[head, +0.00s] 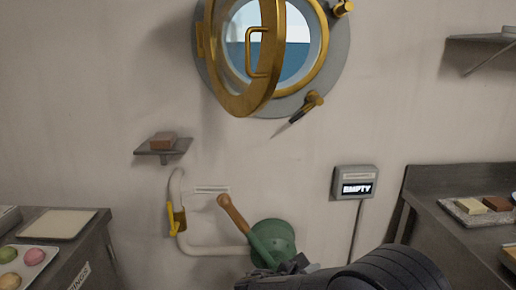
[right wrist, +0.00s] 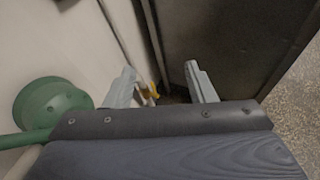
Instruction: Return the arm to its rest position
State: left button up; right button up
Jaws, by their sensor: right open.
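My right arm (head: 375,272) comes in at the bottom of the head view, in front of the wall. Its fingertips are hard to make out there. In the right wrist view my right gripper (right wrist: 162,82) is open, with two grey fingers apart and nothing between them. It points down toward the floor by a dark cabinet side (right wrist: 225,40). A green round pump body (head: 272,242) with a wooden-handled lever (head: 233,213) is near the arm in the head view. The green body also shows left of the gripper in the right wrist view (right wrist: 50,105). My left gripper is not in view.
A brass porthole (head: 268,50) stands open on the wall. A display box (head: 354,183) reads "EMPTY". A small shelf (head: 150,153) holds a brown block. A white pipe with a yellow valve handle (head: 174,218) runs low. Counters with trays (head: 470,216) stand at both sides.

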jog(key=s+d+f+m+g+y, duration=0.2)
jog(key=s+d+m+g+y, duration=0.1)
jog(key=s+d+m+g, duration=0.4)
jog(key=s+d+r+m+t+y, duration=0.1)
jog(key=s+d+m+y, duration=0.1)
jog(key=s+m+y, duration=1.15)
jog(key=s+a+r+m+t+h, duration=0.1)
jog(key=s+a+r+m+t, duration=0.15)
jog(key=s+m+t, duration=0.35)
notch_tip(320, 180, up, 12)
jog(key=a+n+g+p, duration=0.1)
jog(key=g+p, duration=0.1)
jog(key=p, duration=1)
jog(key=shift+s, duration=0.45)
